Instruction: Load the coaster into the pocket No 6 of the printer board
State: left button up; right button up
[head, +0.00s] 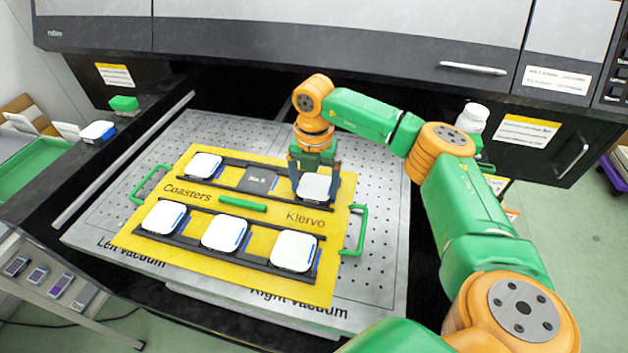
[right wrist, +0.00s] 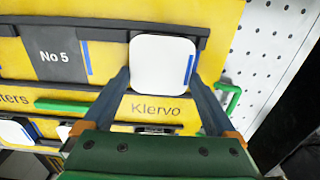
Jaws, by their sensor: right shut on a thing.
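The yellow printer board (head: 190,255) lies on the perforated metal bed. My right gripper (head: 315,180) is shut on a white rounded-square coaster (head: 314,188) at the back right pocket, with a finger on either side. This coaster (right wrist: 162,60) also shows in the right wrist view, lined up with the dark pocket rail; a blue strip shows along its right side. I cannot tell whether it is fully seated or slightly raised. It hides any label of its pocket. The pocket No 5 (head: 262,180) beside it is empty. My left gripper is out of view.
White coasters occupy the back left pocket (head: 204,166) and the front row (head: 225,232). Green handles (head: 354,230) stand at the board's sides, with a green bar (head: 243,204) in the middle. More coasters (head: 98,131) lie on the left ledge. The printer cover (head: 330,40) overhangs behind.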

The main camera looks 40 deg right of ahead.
aim_at(314, 191)
jog(key=o, duration=1.2)
jog(key=shift+s+f, duration=0.1)
notch_tip(314, 191, up, 12)
jog(key=shift+r, duration=0.2)
jog(key=shift+f, duration=0.1)
